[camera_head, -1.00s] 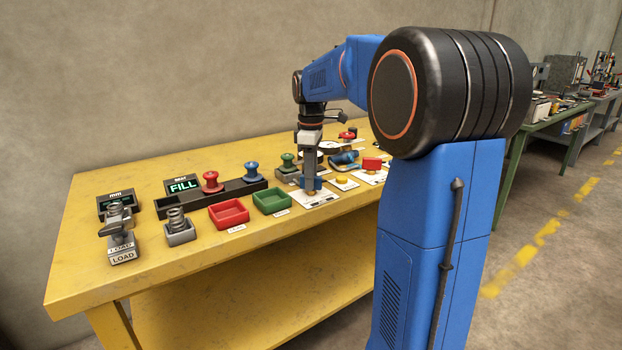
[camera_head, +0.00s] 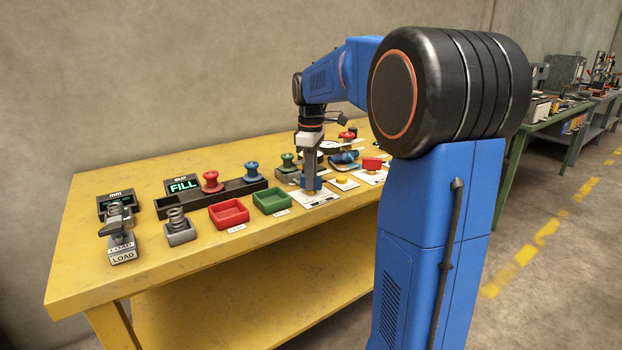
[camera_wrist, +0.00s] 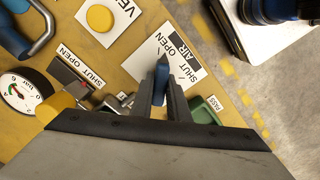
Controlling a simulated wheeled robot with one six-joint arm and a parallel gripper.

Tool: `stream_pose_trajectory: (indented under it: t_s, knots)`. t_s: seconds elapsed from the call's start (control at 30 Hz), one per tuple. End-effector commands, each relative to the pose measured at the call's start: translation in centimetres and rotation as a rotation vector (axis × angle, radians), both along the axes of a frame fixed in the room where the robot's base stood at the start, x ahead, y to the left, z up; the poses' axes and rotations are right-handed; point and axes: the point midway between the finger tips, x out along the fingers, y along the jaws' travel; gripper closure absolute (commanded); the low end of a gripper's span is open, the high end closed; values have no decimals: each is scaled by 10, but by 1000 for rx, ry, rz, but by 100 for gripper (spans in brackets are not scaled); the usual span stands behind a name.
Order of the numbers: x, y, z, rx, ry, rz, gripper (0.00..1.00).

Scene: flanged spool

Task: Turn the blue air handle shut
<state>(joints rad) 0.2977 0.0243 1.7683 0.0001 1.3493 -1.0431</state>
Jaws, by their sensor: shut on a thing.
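The blue air handle (camera_wrist: 160,82) sits between the fingers of my gripper (camera_wrist: 162,92) in the wrist view, and the fingers are shut on it. Its dark tip points up the picture, towards the printed words on its white plate (camera_wrist: 190,72). The plate reads AIR, SHUT and OPEN; I cannot tell exactly which mark the tip lines up with. In the head view my gripper (camera_head: 310,165) points straight down on the blue handle (camera_head: 311,183) above the plate (camera_head: 312,201). The fingers hide part of the handle.
A green tray (camera_head: 272,201) and a red tray (camera_head: 229,214) stand left of the handle. A dial gauge (camera_wrist: 18,95) shows in the wrist view. The bench front (camera_head: 180,255) is clear.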

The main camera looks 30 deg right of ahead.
Motion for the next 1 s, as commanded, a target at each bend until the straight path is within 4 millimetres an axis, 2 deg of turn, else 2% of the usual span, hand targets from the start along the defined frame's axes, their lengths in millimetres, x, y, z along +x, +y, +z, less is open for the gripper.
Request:
stream_pose_trajectory:
  t_s: [0.27,1.0]
  knots:
    - [0,0,0,-1,-1,-205,100]
    - [0,0,1,-1,-2,-909,100]
